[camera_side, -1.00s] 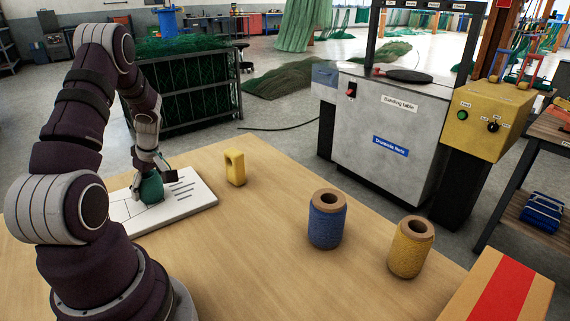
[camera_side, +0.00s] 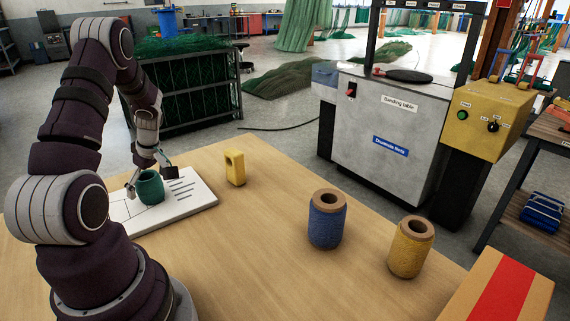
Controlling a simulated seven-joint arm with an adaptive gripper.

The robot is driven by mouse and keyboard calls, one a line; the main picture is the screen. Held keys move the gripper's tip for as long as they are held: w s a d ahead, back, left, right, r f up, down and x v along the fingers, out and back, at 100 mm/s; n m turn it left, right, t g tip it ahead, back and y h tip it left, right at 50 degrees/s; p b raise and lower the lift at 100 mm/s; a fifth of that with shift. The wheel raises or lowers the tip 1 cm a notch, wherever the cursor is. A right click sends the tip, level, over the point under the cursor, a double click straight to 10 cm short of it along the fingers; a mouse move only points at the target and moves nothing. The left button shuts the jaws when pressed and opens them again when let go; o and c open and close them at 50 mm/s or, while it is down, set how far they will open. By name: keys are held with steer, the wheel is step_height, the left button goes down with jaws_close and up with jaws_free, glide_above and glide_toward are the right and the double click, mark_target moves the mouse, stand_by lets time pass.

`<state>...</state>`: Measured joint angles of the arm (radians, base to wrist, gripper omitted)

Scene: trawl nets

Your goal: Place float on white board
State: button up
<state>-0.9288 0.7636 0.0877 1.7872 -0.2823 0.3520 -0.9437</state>
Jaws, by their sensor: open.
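The float (camera_side: 151,188) is a small dark green rounded piece. It rests on the white board (camera_side: 201,202), towards the board's left half. The white board lies flat on the wooden table and carries dark printed lines. My gripper (camera_side: 151,181) is open just above and around the float, with one finger on each side. It is hard to tell whether a finger still touches the float. My arm hides part of the board's left end.
A yellow block with a slot (camera_side: 235,169) stands right of the board. A blue twine spool (camera_side: 326,222) and a yellow twine spool (camera_side: 408,250) stand farther right. A box with a red stripe (camera_side: 497,287) is at lower right. The table's middle is clear.

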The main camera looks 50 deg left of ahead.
steer(key=v, duration=1.1)
steer(key=w+d+r+m+t, duration=0.4)
steer(key=w+d+m, duration=0.2)
steer(key=d+m, duration=0.3)
steer(key=s+d+r+m+t+h, duration=0.1)
steer(key=d+m+h, duration=0.1)
steer(key=d+m, duration=0.5)
steer(key=s+d+r+m+t+h, duration=0.1)
steer(key=d+r+m+t+h, duration=0.1)
steer(key=d+m, duration=0.5)
steer(key=d, duration=0.3)
steer(key=shift+m, duration=0.4)
